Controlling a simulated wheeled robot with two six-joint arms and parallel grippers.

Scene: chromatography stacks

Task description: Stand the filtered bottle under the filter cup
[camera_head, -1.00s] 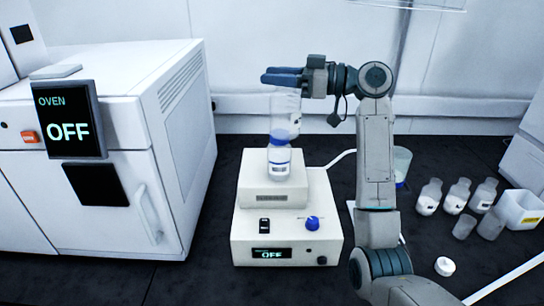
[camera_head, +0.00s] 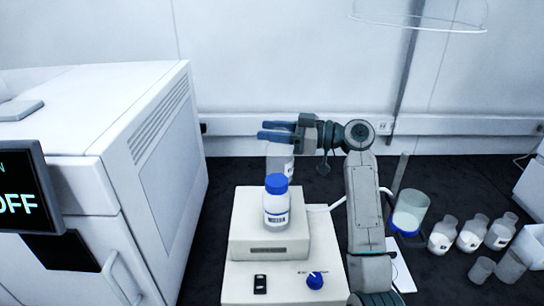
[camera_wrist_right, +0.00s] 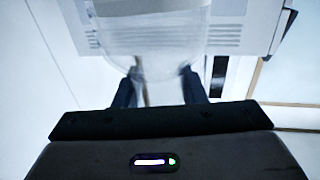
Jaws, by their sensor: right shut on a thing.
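My right gripper (camera_head: 283,131) is shut on a clear bottle (camera_head: 280,167) and holds it upright, behind a blue-capped bottle. The held bottle's lower part is hidden by that blue cap. In the right wrist view the clear bottle (camera_wrist_right: 158,42) sits between the two dark fingers. The filter cup (camera_head: 411,208), clear with a blue lower ring, is at the right beside a thin grey post (camera_head: 400,172), to the right of my right arm. A white base plate (camera_head: 402,272) shows below it, partly hidden by my arm. My left gripper is not in view.
The blue-capped bottle (camera_head: 276,207) stands on a white stirrer-like device (camera_head: 245,282) with a blue knob. A white oven (camera_head: 150,170) fills the left. Several bottles (camera_head: 470,235) and clear cups (camera_head: 510,267) stand at the right near a white box (camera_head: 530,246).

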